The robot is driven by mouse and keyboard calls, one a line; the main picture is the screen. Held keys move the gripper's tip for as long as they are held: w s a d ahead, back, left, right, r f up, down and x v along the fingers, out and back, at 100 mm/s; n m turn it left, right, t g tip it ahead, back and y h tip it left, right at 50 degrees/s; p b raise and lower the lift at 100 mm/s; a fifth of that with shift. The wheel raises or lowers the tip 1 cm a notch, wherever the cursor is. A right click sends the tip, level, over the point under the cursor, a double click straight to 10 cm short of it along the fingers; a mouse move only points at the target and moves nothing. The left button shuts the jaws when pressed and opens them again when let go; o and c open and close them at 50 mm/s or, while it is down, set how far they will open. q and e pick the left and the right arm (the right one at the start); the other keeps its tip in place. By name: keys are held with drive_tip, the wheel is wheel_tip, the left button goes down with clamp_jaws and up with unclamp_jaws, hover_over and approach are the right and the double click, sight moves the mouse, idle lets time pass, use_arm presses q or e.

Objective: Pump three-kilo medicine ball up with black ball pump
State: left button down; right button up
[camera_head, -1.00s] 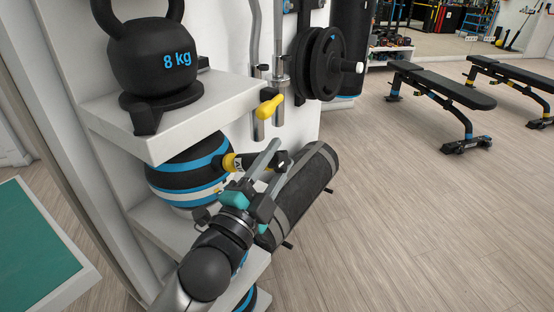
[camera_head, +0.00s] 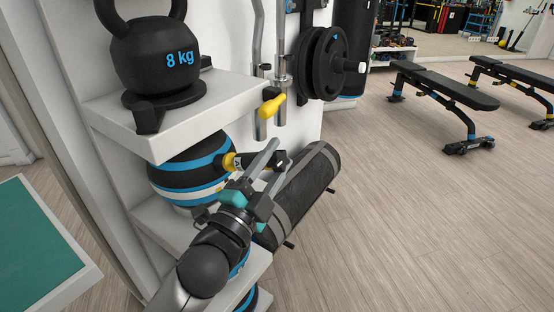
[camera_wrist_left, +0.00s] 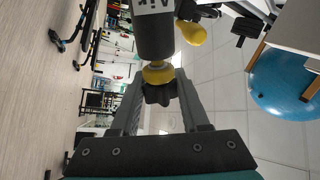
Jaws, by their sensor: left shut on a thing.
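A black medicine ball (camera_head: 188,174) with blue and white bands rests on the middle shelf under the kettlebell shelf. No weight label on it can be read. The black ball pump (camera_head: 258,160) lies roughly level, with its yellow end (camera_head: 229,162) at the ball's right side; whether it touches the ball I cannot tell. My left gripper (camera_head: 271,167) is shut on the pump. In the left wrist view the pump (camera_wrist_left: 153,32) has a grey band with lettering, a yellow collar and a black knob between the fingers (camera_wrist_left: 161,92). My right gripper is not in view.
An 8 kg kettlebell (camera_head: 155,58) stands on the upper shelf (camera_head: 190,118), close above the ball. A yellow handle (camera_head: 271,106) juts out at the shelf's right. A dark bag (camera_head: 300,195) lies beyond my gripper. Benches (camera_head: 440,88) stand farther right; the floor between is clear.

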use_arm(q)
drive_tip(key=shift+a, duration=0.15)
drive_tip(key=shift+s+d+r+p, duration=0.25)
drive_tip(key=shift+d+p, duration=0.15)
drive_tip(key=shift+d, duration=0.1)
idle(0.7)
drive_tip(key=shift+w+a+f, duration=0.25)
drive_tip(key=shift+w+a, duration=0.05)
drive_tip(key=shift+a, duration=0.2)
idle(1.2)
drive_tip(key=shift+d+r+p, duration=0.1)
drive_tip(key=shift+d+p, duration=0.05)
drive_tip(key=shift+p, duration=0.15)
drive_tip(key=shift+s+d, duration=0.1)
drive_tip(key=shift+d, duration=0.05)
drive_tip(key=shift+s+d+r, duration=0.15)
drive_tip(key=shift+d, duration=0.1)
